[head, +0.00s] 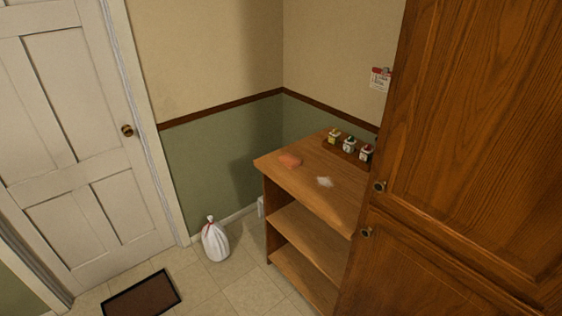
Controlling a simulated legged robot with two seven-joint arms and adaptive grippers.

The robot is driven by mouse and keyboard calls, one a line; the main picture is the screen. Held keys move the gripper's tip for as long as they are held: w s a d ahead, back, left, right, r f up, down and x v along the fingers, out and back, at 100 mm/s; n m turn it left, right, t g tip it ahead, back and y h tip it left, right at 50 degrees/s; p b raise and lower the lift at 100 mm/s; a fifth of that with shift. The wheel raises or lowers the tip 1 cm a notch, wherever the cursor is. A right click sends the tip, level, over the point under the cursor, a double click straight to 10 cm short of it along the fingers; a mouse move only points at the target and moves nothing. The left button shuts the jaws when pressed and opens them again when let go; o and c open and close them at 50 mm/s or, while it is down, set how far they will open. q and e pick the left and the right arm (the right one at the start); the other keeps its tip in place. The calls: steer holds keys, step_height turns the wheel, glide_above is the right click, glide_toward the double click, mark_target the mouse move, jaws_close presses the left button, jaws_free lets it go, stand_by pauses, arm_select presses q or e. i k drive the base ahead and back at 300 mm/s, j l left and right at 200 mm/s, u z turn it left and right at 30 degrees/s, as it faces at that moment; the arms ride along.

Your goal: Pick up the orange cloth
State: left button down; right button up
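Neither of my grippers shows in the head view.
Several small jars (349,144) stand in a row at the back of the shelf top. A tall wooden cabinet (470,130) fills the right side. A white tied bag (215,241) and a brown doormat (141,296) are on the tiled floor by a white door (75,130).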

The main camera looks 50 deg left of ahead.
mark_target(290, 160)
steer(key=u, duration=1.55)
